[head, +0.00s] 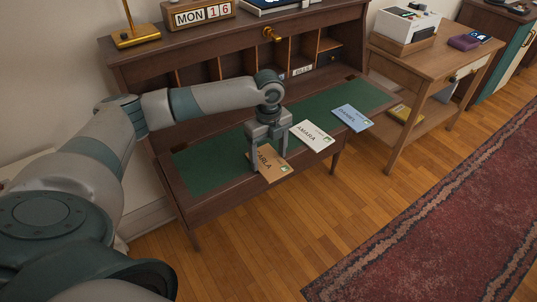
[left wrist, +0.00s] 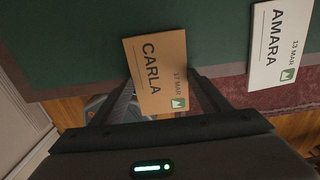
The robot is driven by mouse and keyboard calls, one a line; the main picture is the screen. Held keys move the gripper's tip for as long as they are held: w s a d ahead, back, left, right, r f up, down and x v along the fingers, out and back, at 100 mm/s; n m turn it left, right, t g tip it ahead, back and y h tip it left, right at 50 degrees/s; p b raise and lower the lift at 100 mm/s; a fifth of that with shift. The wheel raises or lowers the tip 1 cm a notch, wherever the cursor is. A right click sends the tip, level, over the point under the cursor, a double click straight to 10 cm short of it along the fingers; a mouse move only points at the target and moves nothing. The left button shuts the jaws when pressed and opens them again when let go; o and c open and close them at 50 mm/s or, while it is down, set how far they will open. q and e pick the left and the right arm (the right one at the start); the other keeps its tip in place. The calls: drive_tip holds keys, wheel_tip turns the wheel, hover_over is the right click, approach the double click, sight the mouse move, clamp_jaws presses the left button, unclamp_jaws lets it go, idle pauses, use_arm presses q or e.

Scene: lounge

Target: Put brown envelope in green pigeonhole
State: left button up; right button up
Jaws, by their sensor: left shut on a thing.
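The brown envelope (head: 272,170), marked CARLA, is at the front edge of the desk's green writing surface and juts past it. My left gripper (head: 267,160) is over it, with a finger to each side, shut on it. In the left wrist view the brown envelope (left wrist: 160,60) lies between the two fingers of the left gripper (left wrist: 161,80). I cannot tell whether it still touches the desk. The row of pigeonholes (head: 246,65) is at the back of the desk, partly hidden by my left arm. I cannot tell which one is green. My right gripper is not in view.
A white envelope (head: 312,136) marked AMARA and a blue envelope (head: 352,117) lie to the right along the desk's front edge. The green surface (head: 215,155) is bare on the left. A side table (head: 432,55) stands right of the desk. A lamp and calendar (head: 197,13) are on top.

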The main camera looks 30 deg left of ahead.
sight(269, 161)
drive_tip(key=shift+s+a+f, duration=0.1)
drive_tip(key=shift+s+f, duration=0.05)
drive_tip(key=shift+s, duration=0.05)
use_arm(q)
drive_tip(key=shift+f, duration=0.1)
drive_tip(key=o, duration=1)
drive_tip(key=shift+f, duration=0.1)
drive_tip(key=shift+o, duration=0.2)
drive_tip(key=shift+r, duration=0.5)
wheel_tip(269, 161, up, 11)
drive_tip(key=b, duration=0.1)
drive_tip(key=shift+r, duration=0.15)
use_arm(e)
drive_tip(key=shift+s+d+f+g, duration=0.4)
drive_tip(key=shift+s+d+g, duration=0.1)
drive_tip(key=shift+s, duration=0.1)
